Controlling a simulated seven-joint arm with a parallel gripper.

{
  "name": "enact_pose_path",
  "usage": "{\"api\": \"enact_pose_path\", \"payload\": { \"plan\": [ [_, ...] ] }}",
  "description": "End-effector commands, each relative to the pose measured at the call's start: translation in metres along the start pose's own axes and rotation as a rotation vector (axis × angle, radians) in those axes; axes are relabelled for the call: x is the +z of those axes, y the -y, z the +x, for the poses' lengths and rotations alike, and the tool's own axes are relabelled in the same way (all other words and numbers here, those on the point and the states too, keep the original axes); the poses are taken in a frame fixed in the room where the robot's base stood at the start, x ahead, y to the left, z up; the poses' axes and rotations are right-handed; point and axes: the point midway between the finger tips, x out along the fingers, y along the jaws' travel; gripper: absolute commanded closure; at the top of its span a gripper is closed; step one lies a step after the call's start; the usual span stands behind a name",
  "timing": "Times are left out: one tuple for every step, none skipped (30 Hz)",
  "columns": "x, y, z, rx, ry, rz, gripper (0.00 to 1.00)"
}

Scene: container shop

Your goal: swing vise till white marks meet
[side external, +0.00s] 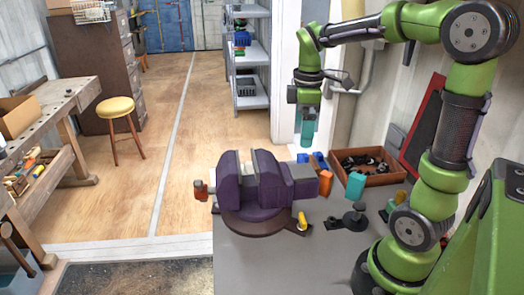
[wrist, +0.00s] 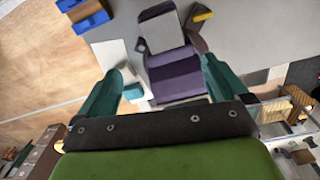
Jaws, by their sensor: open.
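In the wrist view my gripper (wrist: 162,70) is open and empty, with the purple vise (wrist: 176,72) showing beyond and between the fingers. I cannot make out the white marks in either view.
A brown tray of dark parts (side external: 370,178) sits right of the vise. An orange block (side external: 325,183), a teal block (side external: 355,186) and a dark clamp-like part (side external: 352,217) stand nearby. Blue pieces (side external: 319,160) lie behind the vise. Above the vise is clear.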

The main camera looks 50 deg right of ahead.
Motion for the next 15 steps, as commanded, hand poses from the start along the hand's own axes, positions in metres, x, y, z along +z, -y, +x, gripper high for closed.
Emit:
{"api": "enact_pose_path", "payload": {
  "plan": [
    [0.001,0.001,-0.003,-0.003,0.006,-0.055,0.0],
    [0.002,0.001,-0.004,-0.006,0.009,-0.084,0.0],
    [0.002,0.003,-0.004,-0.013,0.011,-0.112,0.0],
    [0.003,0.004,-0.003,-0.017,0.012,-0.128,0.0],
    [0.003,0.004,-0.003,-0.019,0.012,-0.14,0.0],
    [0.003,0.004,-0.001,-0.02,0.012,-0.151,0.0],
    [0.003,0.004,0.001,-0.02,0.012,-0.156,0.0],
    [0.003,0.004,0.003,-0.02,0.012,-0.158,0.0],
    [0.003,0.005,0.007,-0.021,0.012,-0.158,0.0],
    [0.003,0.005,0.011,-0.022,0.012,-0.157,0.0],
    [0.003,0.005,0.016,-0.023,0.013,-0.157,0.0],
    [0.003,0.005,0.023,-0.022,0.013,-0.157,0.0],
    [0.003,0.006,0.029,-0.023,0.013,-0.156,0.0],
    [0.003,0.006,0.035,-0.023,0.013,-0.156,0.0],
    [0.003,0.006,0.044,-0.024,0.014,-0.157,0.0]
  ]
}}
